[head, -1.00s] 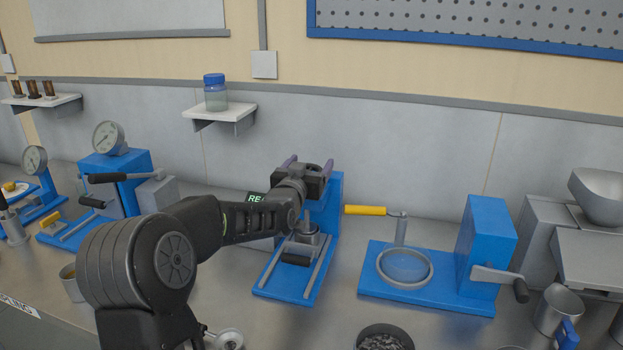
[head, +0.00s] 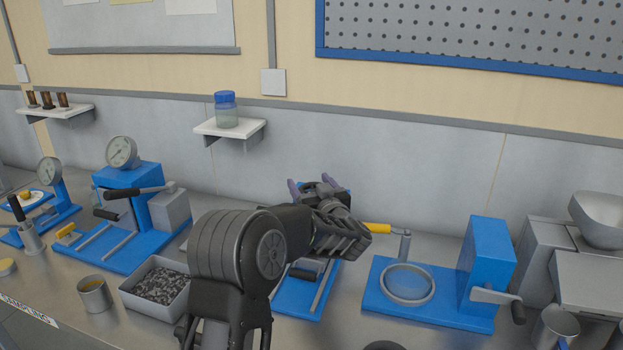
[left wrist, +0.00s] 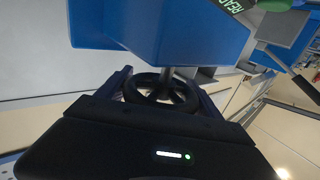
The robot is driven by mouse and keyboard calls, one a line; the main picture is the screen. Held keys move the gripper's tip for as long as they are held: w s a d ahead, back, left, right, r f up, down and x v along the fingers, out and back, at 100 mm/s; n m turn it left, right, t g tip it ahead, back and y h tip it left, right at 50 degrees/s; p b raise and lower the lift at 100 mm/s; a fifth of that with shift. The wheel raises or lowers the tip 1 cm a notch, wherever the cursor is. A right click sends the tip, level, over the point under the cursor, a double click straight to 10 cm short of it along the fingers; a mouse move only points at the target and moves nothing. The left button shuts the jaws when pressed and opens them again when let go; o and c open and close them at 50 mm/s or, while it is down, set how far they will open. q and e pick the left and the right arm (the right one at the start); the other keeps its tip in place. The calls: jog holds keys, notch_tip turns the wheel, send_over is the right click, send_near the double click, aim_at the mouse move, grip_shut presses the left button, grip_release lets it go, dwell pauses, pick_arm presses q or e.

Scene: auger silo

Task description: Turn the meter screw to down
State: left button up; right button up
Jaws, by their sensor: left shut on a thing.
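The meter screw shows in the left wrist view as a dark ring-shaped handwheel (left wrist: 180,100) on a short grey shaft, which comes out of a blue housing (left wrist: 165,30). My left gripper (left wrist: 163,88) has a finger on each side of the wheel and is shut on it. In the head view my left gripper (head: 312,186) is at the top of the blue stand, whose base (head: 300,299) shows below. My wrist hides the wheel and most of the upright there. I cannot read which way the screw points. My right gripper is in neither current view.
To the right stands a blue unit with a round sieve (head: 407,284), a yellow handle (head: 376,228) and a crank (head: 497,297). To the left are a blue gauge press (head: 130,180), a tray of dark grains (head: 157,287) and a metal cup (head: 95,294).

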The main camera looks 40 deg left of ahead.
pick_arm(q)
jog(key=shift+r, duration=0.1)
dwell(0.3)
jog(key=o, duration=1.4)
jog(key=b+v, duration=0.1)
jog(key=v, duration=0.5)
jog(key=shift+s+d+b, duration=0.15)
jog(key=shift+d+b, duration=0.25)
jog(key=shift+s+d, duration=0.35)
jog(key=shift+d, duration=0.05)
